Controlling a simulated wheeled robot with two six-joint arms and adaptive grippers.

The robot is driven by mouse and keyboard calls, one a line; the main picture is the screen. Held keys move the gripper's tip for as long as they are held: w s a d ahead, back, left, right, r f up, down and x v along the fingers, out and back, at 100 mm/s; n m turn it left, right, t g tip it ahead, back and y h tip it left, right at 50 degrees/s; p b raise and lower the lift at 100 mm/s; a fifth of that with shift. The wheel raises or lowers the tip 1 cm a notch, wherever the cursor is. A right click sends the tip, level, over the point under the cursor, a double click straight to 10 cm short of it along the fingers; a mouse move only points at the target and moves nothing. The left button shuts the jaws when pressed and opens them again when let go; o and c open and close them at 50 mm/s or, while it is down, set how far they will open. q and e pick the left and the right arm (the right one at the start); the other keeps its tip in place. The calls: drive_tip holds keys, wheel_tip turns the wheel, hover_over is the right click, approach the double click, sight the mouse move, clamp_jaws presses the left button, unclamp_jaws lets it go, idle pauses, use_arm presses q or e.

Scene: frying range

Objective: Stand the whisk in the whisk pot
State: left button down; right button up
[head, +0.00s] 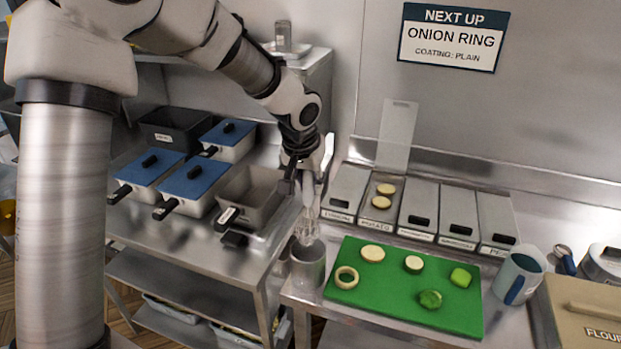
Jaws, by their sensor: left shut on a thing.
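My left gripper (299,178) points down from the upper left and is shut on the whisk. The whisk (307,222) hangs roughly upright, with its wire loops downward; its handle is largely hidden by the gripper. The whisk pot (308,268), a grey metal cylinder, stands at the left end of the counter, directly below the whisk. The loops overlap the pot's mouth in the head view; I cannot tell how far they are inside. My right gripper is not in view.
A green board (385,310) with several vegetable slices lies right of the pot. Lidded bins (418,208) stand behind it. Fryer baskets and blue-lidded pans (197,183) are at left. A jug (517,278) stands at right.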

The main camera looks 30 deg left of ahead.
sight(311, 219)
use_arm(q)
drive_tip(key=b+x, duration=0.1)
drive_tip(key=x, duration=0.2)
drive_tip(key=shift+d+f+b, duration=0.1)
drive_tip(key=shift+f+b, duration=0.2)
wheel_tip(311, 219, down, 7)
drive_tip(key=b, duration=0.6)
drive_tip(key=shift+s+r, duration=0.15)
drive_tip(key=shift+s+f+b, duration=0.1)
drive_tip(key=shift+f+b, duration=0.3)
drive_tip(key=shift+f, duration=0.05)
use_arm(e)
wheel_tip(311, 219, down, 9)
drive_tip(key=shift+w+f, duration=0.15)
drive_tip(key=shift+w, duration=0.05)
use_arm(q)
drive_tip(key=c, duration=0.8)
unclamp_jaws()
drive_tip(key=shift+c, duration=0.2)
